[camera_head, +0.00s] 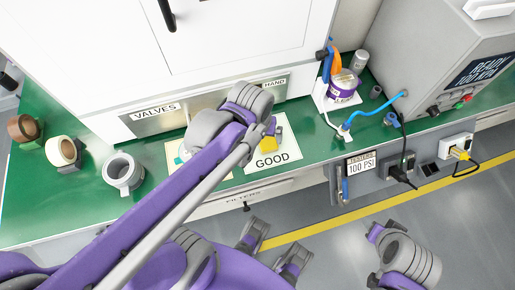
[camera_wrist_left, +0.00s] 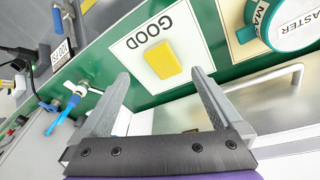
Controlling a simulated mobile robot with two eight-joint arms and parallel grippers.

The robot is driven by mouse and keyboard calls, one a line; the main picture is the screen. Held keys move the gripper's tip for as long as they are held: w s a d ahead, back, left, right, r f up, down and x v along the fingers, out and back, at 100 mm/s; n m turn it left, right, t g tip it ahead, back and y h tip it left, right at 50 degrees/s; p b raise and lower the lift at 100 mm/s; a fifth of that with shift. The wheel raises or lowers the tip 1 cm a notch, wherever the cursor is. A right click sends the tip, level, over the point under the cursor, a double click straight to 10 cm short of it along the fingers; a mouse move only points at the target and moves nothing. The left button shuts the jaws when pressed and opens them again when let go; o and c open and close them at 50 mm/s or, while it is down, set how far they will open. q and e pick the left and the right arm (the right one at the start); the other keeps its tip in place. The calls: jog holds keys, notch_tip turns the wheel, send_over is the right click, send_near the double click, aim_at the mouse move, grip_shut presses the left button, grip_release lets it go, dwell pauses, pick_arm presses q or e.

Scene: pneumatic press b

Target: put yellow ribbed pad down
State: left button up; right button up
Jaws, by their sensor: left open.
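The yellow ribbed pad (camera_wrist_left: 163,60) lies on the white GOOD sheet (camera_wrist_left: 128,48) in the left wrist view. In the head view a small part of the pad (camera_head: 271,129) shows beside my wrist, and the GOOD sheet (camera_head: 285,152) is on the green bench. My left gripper (camera_wrist_left: 160,73) is open, with its two grey fingers spread and the pad seen beyond and between the fingertips. Nothing is held. In the head view my left arm hides the fingers.
A teal round MASTER piece (camera_wrist_left: 284,22) stands beside the GOOD sheet. Tape rolls (camera_head: 62,151) stand at the bench's left. A white stand (camera_head: 340,95) and blue hose (camera_head: 372,112) are to the right, near the grey press (camera_head: 440,50). A white cabinet (camera_head: 230,40) stands behind.

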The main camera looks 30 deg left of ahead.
pick_arm(q)
jog(key=s+m, duration=0.1)
jog(key=s+d+f+m+t, duration=0.1)
jog(key=s+m, duration=0.1)
jog(key=s+f+m+t, duration=0.1)
jog(key=s, duration=0.1)
jog(key=shift+d+m, duration=0.15)
jog(key=shift+m, duration=0.15)
notch_tip(320, 180, up, 8)
jog(key=w+p, duration=0.1)
jog(key=p, duration=0.6)
jog(key=shift+w+t, duration=0.25)
jog(key=shift+t, duration=0.15)
jog(key=shift+w, duration=0.1)
